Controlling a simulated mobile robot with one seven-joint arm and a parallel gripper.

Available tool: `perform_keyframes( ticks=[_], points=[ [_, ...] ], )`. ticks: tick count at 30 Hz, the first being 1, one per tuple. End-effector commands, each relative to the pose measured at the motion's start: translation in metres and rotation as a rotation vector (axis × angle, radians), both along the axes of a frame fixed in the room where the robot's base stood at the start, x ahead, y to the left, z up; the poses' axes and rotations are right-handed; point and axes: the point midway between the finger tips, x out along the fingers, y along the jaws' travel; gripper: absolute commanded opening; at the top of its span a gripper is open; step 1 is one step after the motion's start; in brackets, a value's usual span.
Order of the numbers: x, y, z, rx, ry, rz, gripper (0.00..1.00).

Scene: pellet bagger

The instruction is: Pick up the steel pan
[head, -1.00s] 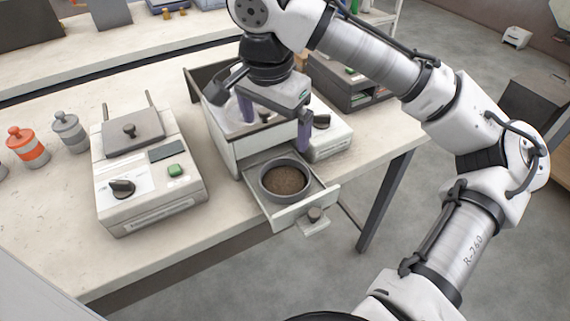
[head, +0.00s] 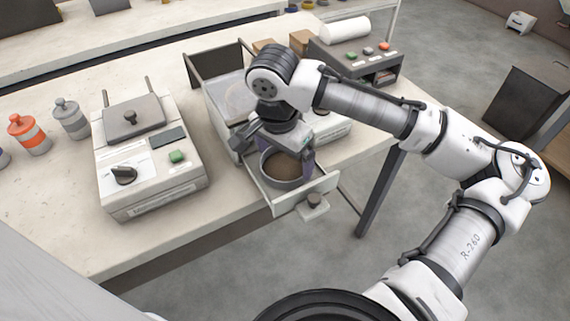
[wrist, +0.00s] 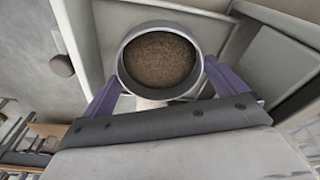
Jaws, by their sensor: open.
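The steel pan (head: 284,179) is a round grey pan holding brown pellets. It sits in the pulled-out drawer (head: 313,190) of the middle machine. In the wrist view the pan (wrist: 118,76) lies between the two purple fingers. My gripper (head: 282,160) is open and straddles the pan from above, one finger at each side. In the wrist view my gripper (wrist: 160,85) has its fingers beside the pan's rim; I cannot tell whether they touch it. The far side of the pan is partly hidden by my gripper and wrist in the head view.
A white machine with a black knob and green button (head: 150,160) stands to the left. An orange-and-white jar (head: 29,135) and a grey jar (head: 70,118) stand further left. A dark control box (head: 357,58) is behind on the right. The bench front-left is clear.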

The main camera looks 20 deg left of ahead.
Motion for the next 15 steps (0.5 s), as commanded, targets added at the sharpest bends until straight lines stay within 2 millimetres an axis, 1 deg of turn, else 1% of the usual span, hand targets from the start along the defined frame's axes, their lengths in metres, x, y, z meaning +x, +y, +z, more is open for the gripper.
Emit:
perform_keyframes(
  ticks=[1, 3, 10, 15],
  points=[
    [0.0002, -0.0007, -0.0051, -0.002, 0.001, 0.0, 0.96],
    [0.0006, -0.0007, -0.009, -0.001, 0.001, 0.0, 0.96],
    [0.0009, -0.0003, -0.0102, 0.001, 0.0, 0.0, 0.96],
    [0.0008, -0.0003, -0.01, 0.0, 0.0, 0.0, 0.74]
  ],
)
